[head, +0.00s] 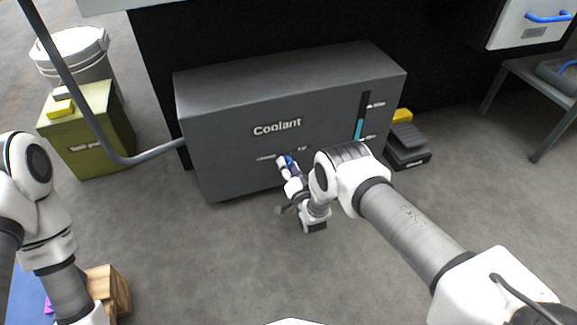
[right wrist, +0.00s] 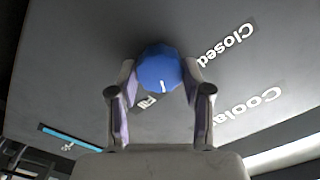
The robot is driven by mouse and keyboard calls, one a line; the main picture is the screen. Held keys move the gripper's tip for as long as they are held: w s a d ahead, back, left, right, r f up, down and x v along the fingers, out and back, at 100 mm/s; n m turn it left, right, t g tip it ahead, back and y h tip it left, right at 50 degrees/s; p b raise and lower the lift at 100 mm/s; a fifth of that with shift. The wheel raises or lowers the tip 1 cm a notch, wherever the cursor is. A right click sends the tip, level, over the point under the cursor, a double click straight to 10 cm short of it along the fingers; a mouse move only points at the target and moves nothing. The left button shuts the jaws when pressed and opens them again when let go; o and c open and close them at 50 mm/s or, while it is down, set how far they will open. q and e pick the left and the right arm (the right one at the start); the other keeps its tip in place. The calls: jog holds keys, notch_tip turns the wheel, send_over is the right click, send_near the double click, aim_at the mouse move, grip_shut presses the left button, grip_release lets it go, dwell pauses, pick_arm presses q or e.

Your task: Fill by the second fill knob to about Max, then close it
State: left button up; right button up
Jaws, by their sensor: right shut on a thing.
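The grey coolant tank (head: 230,135) stands on the floor, marked "Coolant". Its upright level gauge (head: 360,117) has a Max mark near the top and a Min mark near the bottom. The blue column ends between them, clearly below Max. I see only one knob, the blue fill knob (head: 290,161), on the tank's front; it also shows in the right wrist view (right wrist: 156,66). My right gripper (right wrist: 160,80) is shut on this knob. The knob's white pointer is toward the "Fill" lettering, away from "Closed". My left arm shows at the left, its gripper out of frame.
A grey pipe (head: 148,157) runs into the tank's left side. A green box (head: 90,145) and a white bucket (head: 75,60) stand to the left. A dark pedal (head: 408,150) lies right of the tank. The floor in front is mostly clear.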

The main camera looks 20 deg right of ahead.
jog(key=n+p, duration=0.1)
jog(key=n, duration=1.4)
jog(key=shift+a, duration=0.15)
jog(key=shift+n, duration=0.3)
jog(key=o, duration=1.2)
jog(key=shift+c, duration=0.2)
jog(key=s, duration=1.2)
jog(key=shift+d, duration=0.2)
